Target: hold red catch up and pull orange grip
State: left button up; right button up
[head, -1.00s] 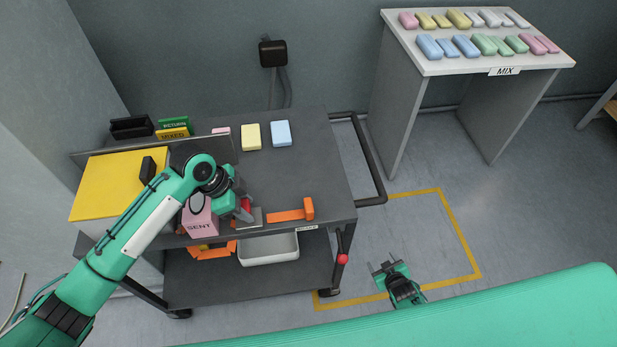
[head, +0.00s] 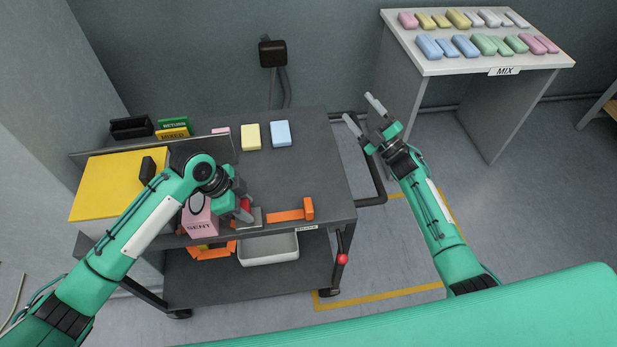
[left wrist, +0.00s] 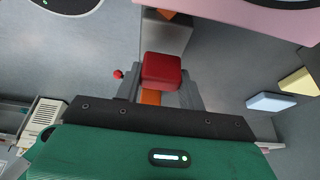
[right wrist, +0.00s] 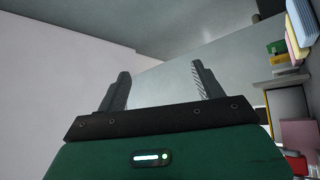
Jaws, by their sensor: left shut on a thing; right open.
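The red catch (left wrist: 161,71) shows between the fingers of my left gripper (left wrist: 160,95) in the left wrist view. In the head view my left gripper (head: 245,208) is at the front of the cart, beside the pink SENT box, shut on the red catch (head: 246,204). The orange grip (head: 308,208) is the upright end of an orange bar (head: 285,215) at the cart's front edge, right of a grey block (head: 250,218). My right gripper (head: 362,112) is open and empty, raised beyond the cart's right side, apart from the orange grip.
The pink SENT box (head: 200,222) and a yellow-topped box (head: 110,185) stand on the cart's left. Yellow (head: 251,136) and blue (head: 281,133) blocks lie at the back. A black rail (head: 372,170) juts from the cart's right side. A MIX table (head: 440,65) holds several coloured blocks.

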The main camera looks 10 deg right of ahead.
jog(key=s+a+r+n+g+y, duration=0.2)
jog(key=s+a+r+n+g, duration=0.1)
jog(key=a+n+g, duration=0.35)
jog(key=s+a+r+n+g+y, duration=0.1)
jog(key=s+a+r+n+g, duration=0.15)
jog(key=a+n+g, duration=0.45)
jog(key=s+a+r+n+g+y, duration=0.25)
jog(key=a+n+g, duration=0.25)
jog(key=a+n, duration=0.3)
jog(key=s+a+n+g+h, duration=0.2)
jog(key=s+n+h, duration=0.1)
jog(key=s, duration=0.1)
jog(key=n+t+h, duration=0.2)
jog(key=n+h, duration=0.8)
jog(key=h, duration=0.6)
send_over(308, 205)
notch_tip(308, 205, down, 9)
jog(key=shift+d+f, duration=0.1)
jog(key=shift+f, duration=0.35)
notch_tip(308, 205, down, 11)
jog(key=shift+f, duration=0.1)
jog(key=shift+c, duration=0.4)
